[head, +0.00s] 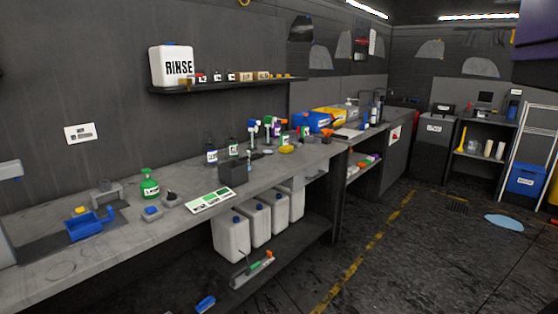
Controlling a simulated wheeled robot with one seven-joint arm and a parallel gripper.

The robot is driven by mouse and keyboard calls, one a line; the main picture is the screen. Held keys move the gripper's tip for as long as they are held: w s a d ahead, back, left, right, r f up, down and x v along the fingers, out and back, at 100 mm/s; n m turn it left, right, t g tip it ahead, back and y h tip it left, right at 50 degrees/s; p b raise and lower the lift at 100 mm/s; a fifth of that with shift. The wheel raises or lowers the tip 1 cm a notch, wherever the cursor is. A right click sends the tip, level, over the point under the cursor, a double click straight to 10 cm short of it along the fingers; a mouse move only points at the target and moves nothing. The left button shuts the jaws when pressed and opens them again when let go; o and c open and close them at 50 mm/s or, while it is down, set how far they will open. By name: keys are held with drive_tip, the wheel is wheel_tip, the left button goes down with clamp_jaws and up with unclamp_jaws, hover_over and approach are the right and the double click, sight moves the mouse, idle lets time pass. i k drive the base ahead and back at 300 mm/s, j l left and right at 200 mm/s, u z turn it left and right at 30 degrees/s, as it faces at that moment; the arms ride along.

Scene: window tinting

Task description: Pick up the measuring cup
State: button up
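I cannot make out a measuring cup for certain; the objects on the long grey workbench (150,215) are small in this view. My gripper is not in view.
A blue tray (88,227) lies on a dark mat at the bench's near end. A dark box (233,173) and a green-and-white card (211,200) sit mid-bench. White jugs (231,236) stand on the lower shelf. A blue item (205,304) lies low in front. The floor at right is largely clear.

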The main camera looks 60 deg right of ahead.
sight(246, 157)
drive_tip(key=z, duration=1.25)
drive_tip(key=i+j, duration=0.15)
drive_tip(key=i, duration=0.25)
